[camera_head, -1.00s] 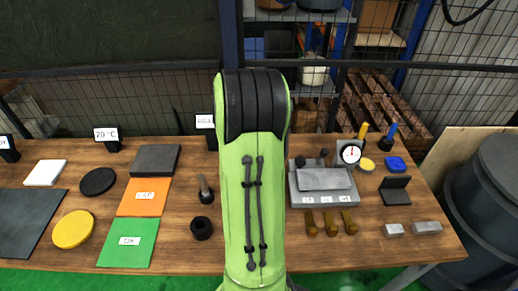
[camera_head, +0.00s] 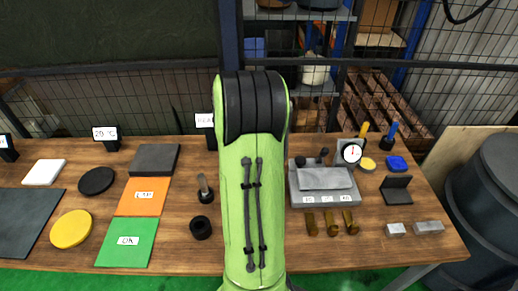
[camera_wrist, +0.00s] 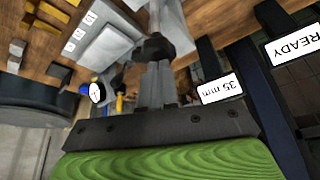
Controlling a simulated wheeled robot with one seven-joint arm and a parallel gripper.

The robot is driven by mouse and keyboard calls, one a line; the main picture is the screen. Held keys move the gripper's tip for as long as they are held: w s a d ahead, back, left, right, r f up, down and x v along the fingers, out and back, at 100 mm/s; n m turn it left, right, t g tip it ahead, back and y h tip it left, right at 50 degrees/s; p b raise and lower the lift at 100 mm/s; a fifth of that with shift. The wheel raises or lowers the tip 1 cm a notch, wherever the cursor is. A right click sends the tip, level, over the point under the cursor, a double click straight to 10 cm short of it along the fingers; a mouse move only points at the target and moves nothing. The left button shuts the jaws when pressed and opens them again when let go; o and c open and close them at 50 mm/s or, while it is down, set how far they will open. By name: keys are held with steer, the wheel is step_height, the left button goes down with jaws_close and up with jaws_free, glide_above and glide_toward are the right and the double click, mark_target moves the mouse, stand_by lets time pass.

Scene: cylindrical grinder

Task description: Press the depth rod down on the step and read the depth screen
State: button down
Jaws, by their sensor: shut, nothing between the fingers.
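A screen reading "35 mm" (camera_wrist: 222,88) shows in the wrist view, right of my gripper; its text is upside down there. My gripper (camera_wrist: 158,62) is shut and empty, with its fingertips close to a dark round knob (camera_wrist: 155,46). I cannot tell whether they touch it, or whether the knob is the depth rod. A grey block with numbered labels (camera_head: 325,198), possibly the step, stands right of my arm in the head view, with small dark knobs (camera_head: 322,153) at its back. My arm hides the gripper in the head view.
A "READY" screen (camera_wrist: 295,45) stands at the right in the wrist view. A dial gauge (camera_head: 352,153) and brass pieces (camera_head: 328,222) are near the block. A rod in a dark base (camera_head: 205,190) and a black ring (camera_head: 201,228) lie left of my arm.

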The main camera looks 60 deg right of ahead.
steer(key=shift+f+b, duration=1.9)
steer(key=shift+f, duration=0.3)
steer(key=shift+r, duration=0.1)
step_height(320, 180, up, 9)
steer(key=p, duration=0.7)
steer(key=shift+r, duration=0.1)
stand_by(0.3)
